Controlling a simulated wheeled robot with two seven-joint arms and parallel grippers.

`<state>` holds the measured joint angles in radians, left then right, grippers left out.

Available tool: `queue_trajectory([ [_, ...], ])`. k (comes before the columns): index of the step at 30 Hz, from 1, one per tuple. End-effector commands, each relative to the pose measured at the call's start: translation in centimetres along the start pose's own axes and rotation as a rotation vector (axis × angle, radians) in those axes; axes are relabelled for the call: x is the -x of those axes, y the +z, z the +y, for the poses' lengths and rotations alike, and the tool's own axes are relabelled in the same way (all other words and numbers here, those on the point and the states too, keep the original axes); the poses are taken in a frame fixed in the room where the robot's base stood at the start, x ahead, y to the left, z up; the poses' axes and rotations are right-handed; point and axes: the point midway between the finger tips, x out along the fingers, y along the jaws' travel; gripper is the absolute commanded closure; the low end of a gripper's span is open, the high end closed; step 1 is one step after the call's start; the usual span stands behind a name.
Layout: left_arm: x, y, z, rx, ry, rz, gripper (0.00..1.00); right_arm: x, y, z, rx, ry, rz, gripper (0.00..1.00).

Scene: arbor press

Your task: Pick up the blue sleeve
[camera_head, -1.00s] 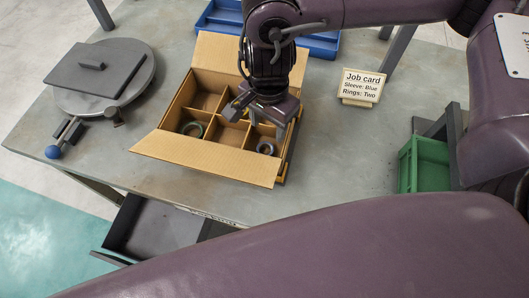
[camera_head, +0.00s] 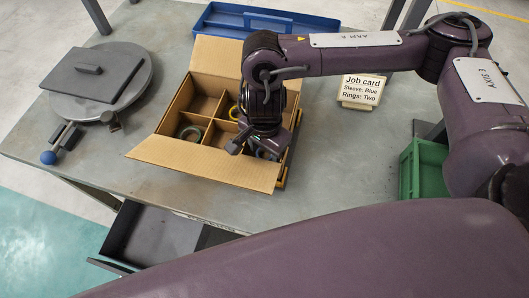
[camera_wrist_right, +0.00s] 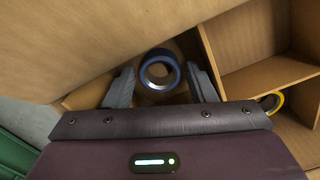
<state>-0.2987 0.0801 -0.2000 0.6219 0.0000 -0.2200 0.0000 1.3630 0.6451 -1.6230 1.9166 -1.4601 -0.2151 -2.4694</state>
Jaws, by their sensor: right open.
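The blue sleeve (camera_wrist_right: 159,72) is a short open tube with a dark blue rim. It sits in a compartment of the cardboard box (camera_head: 205,161), and in the right wrist view it is seen from above. My right gripper (camera_wrist_right: 161,88) is open, with one finger on each side of the sleeve; I cannot tell whether either finger touches it. In the head view my right gripper (camera_head: 252,146) is over the box's front right compartment and largely hides the sleeve. My left gripper is not in view.
A green-grey ring (camera_head: 190,132) and a yellow ring (camera_head: 234,113) lie in other compartments. Box flaps and dividers stand close around the gripper. A job card (camera_head: 361,89) reads "Sleeve: Blue, Rings: Two". A green bin (camera_head: 424,168) is right, a blue tray (camera_head: 270,20) behind.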

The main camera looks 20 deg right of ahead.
Motion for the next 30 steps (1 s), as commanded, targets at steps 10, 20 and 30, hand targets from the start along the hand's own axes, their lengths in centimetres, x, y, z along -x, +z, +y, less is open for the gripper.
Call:
queue_trajectory([
  [10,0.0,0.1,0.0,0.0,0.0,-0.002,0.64,0.0,0.0,0.0,0.0,-0.001,0.0,0.66],
  [20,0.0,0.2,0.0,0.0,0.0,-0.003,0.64,0.0,0.0,-0.1,0.0,-0.002,0.0,0.87],
  [30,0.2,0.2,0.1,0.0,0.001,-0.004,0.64,1.9,-0.1,-0.2,0.002,-0.007,0.002,0.87],
])
